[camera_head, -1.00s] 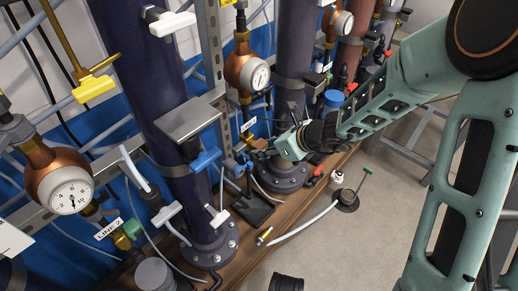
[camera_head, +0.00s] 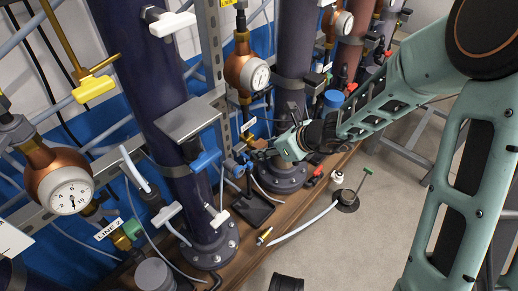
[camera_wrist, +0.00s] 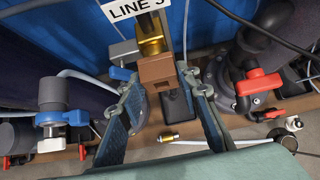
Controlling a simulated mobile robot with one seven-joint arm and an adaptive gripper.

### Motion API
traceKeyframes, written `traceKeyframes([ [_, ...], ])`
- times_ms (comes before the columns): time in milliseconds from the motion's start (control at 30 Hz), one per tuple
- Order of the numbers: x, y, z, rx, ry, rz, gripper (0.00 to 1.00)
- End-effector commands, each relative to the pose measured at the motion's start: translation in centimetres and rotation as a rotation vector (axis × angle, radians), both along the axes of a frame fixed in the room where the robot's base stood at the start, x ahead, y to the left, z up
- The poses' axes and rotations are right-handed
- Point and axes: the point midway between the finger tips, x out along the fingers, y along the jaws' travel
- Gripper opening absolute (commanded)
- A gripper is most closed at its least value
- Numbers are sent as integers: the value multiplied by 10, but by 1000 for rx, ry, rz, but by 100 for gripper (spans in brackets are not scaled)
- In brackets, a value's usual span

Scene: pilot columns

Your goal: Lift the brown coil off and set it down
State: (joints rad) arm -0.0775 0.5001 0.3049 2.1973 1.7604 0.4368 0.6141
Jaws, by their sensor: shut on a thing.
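The brown coil (camera_wrist: 157,72) is a small block directly below a brass fitting (camera_wrist: 150,38) in the wrist view. My gripper (camera_wrist: 163,82) has one finger on each side of it and is shut on it. The coil still sits at the fitting; I cannot see a gap between them. In the head view my gripper (camera_head: 254,154) reaches in from the right to the pipework under the copper gauge. There its fingers and the clutter largely hide the coil.
A black stand (camera_head: 253,208) with a flat base is on the brown plank below. Dark columns (camera_head: 292,60) stand close on both sides. A red-handled valve (camera_wrist: 258,84) is right of my gripper, a blue-handled one (camera_wrist: 62,118) left. A loose brass piece (camera_head: 264,236) lies on the plank.

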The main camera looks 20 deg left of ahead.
Motion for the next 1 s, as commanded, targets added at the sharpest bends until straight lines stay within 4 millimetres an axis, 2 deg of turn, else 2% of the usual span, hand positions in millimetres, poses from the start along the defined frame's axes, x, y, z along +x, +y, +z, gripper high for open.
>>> traceKeyframes([
  [433,-1,-2,0,0,-1,-1,0],
  [1000,-9,-23,0,0,-1,-1,0],
])
